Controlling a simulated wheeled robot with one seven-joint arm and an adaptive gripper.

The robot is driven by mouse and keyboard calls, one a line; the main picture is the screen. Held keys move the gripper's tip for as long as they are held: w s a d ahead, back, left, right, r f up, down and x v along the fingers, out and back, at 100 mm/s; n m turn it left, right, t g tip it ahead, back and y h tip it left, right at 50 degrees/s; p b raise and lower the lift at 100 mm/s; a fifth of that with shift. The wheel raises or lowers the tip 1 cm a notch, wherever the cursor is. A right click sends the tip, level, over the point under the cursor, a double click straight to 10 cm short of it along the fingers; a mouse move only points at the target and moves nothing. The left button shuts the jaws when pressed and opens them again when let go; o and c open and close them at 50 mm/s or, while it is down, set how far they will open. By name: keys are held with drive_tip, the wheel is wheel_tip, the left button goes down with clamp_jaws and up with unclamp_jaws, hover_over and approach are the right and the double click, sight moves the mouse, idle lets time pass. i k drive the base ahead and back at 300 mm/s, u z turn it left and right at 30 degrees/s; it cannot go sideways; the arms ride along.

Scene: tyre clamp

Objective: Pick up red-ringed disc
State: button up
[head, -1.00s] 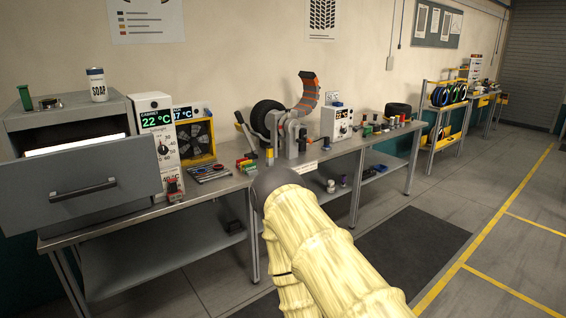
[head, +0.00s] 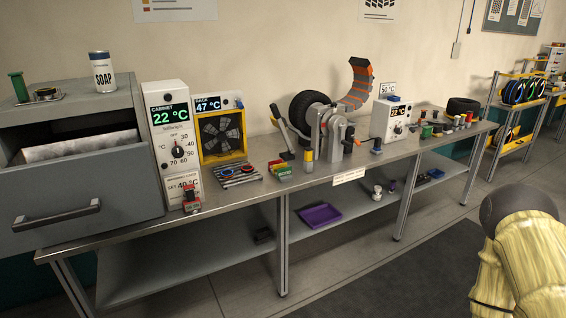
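My arm, in a cream ribbed cover with a dark rounded joint, shows at the lower right. My gripper is not in view.
The long metal bench (head: 258,193) carries a tyre clamp (head: 330,132), a fan box (head: 222,135), and control boxes (head: 170,140). A grey cabinet with an open drawer (head: 80,195) juts out at left. A purple tray (head: 319,215) lies on the lower shelf. Floor in front is clear.

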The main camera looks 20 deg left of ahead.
sight(246, 169)
drive_tip(key=u, duration=0.2)
drive_tip(key=i, duration=1.2)
drive_tip(key=u, duration=0.5)
